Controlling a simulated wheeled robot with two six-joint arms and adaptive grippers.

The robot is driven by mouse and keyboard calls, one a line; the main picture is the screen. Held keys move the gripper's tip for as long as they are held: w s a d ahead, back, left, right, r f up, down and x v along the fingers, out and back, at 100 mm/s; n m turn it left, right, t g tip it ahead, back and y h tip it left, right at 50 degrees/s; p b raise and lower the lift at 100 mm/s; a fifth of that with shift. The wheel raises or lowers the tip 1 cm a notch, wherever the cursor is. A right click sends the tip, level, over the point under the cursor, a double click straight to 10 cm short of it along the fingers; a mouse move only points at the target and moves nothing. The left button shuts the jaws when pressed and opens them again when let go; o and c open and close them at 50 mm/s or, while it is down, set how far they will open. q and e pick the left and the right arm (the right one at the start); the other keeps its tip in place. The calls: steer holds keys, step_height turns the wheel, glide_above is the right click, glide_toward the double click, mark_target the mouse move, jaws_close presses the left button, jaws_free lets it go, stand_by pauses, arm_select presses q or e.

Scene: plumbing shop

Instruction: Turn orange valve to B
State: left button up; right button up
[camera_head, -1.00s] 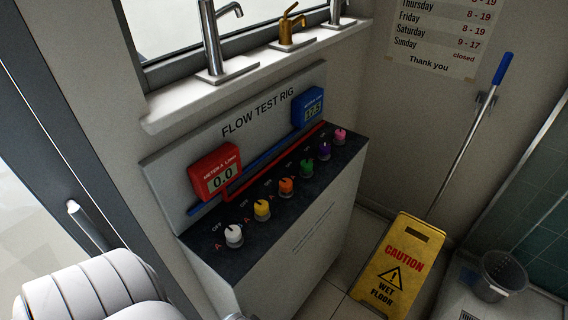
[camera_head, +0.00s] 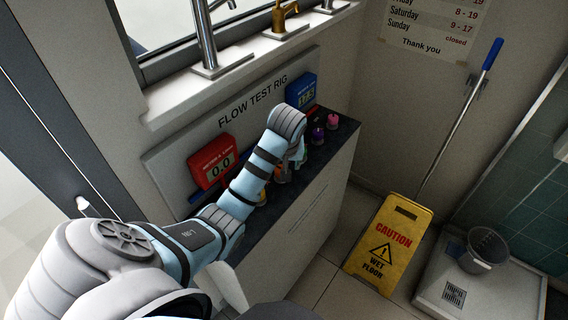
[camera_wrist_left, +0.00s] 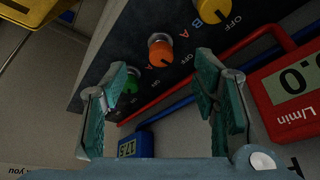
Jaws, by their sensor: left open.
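The orange valve (camera_wrist_left: 160,50) shows in the left wrist view as a round knob on the dark top of the flow test rig, with an OFF mark and an A mark beside it. My left gripper (camera_wrist_left: 164,72) is open, its teal fingers on either side of the orange valve in the picture; I see no contact. Which mark the orange knob points at is unclear. My right gripper is not in view.
The green valve (camera_wrist_left: 131,82) and yellow valve (camera_wrist_left: 207,10) flank the orange one closely. The red meter (camera_head: 211,161) reads 0.0, and the blue meter (camera_head: 301,91) is farther back. A yellow caution sign (camera_head: 402,232) stands on the floor right of the rig.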

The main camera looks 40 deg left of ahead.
arm_select(q)
steer(key=shift+n, duration=0.6)
steer(key=b+x, duration=0.1)
steer(key=x, duration=0.3)
steer(key=a+b+x, duration=0.1)
steer(key=x, duration=0.4)
steer(key=w+b+x, duration=0.1)
steer(key=x, duration=0.3)
steer(key=shift+w+a+r, duration=0.15)
steer(key=shift+w+a, duration=0.05)
steer(key=shift+a, duration=0.2)
steer(key=shift+r, duration=0.1)
steer(key=shift+c, duration=0.3)
steer(key=shift+w+g, duration=0.1)
steer(key=shift+g, duration=0.2)
steer(key=c, duration=1.1)
